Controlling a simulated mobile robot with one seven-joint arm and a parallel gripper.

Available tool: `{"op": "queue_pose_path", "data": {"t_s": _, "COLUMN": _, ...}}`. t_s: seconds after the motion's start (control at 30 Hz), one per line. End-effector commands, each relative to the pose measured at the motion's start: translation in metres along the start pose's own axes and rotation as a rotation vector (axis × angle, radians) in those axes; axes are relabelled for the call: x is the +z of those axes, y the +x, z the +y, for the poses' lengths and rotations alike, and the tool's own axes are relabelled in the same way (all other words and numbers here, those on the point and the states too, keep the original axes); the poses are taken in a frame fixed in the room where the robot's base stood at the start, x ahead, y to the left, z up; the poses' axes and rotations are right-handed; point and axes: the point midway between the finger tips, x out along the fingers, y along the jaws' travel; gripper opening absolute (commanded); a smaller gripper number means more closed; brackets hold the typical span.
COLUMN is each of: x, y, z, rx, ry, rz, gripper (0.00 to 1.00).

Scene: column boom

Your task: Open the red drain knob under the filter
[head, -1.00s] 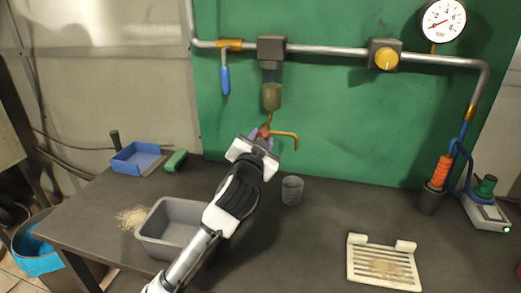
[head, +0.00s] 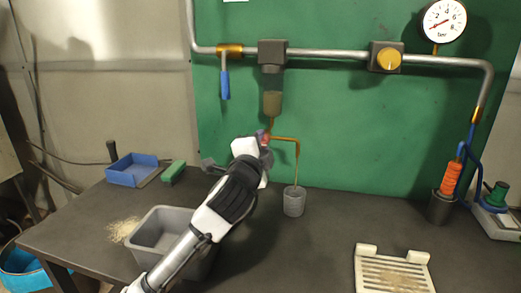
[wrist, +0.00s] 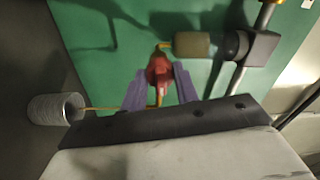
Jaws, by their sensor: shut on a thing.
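The red drain knob (wrist: 158,72) sits under the filter bowl (head: 272,104) on the green panel. It also shows as a small red patch in the head view (head: 266,139). My gripper (wrist: 160,86) is shut on the knob, with one purple finger on each side; my wrist partly hides it in the head view. The brass drain spout (head: 297,146) bends down to the right of the knob. A thin stream runs from it into the grey cup (head: 294,202) below, which also shows in the wrist view (wrist: 55,108).
A blue-handled lever (head: 225,85), a yellow knob (head: 389,59) and a gauge (head: 444,20) are on the pipe above. A grey bin (head: 150,243), blue tray (head: 133,171) and slatted rack (head: 393,270) stand on the bench. Its middle front is clear.

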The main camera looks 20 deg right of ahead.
Motion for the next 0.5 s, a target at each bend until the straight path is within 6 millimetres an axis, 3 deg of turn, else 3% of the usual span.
{"op": "queue_pose_path", "data": {"t_s": 0.5, "x": 0.0007, "y": 0.0003, "z": -0.0014, "rx": -0.002, "ry": 0.068, "rz": 0.003, "gripper": 0.07}}
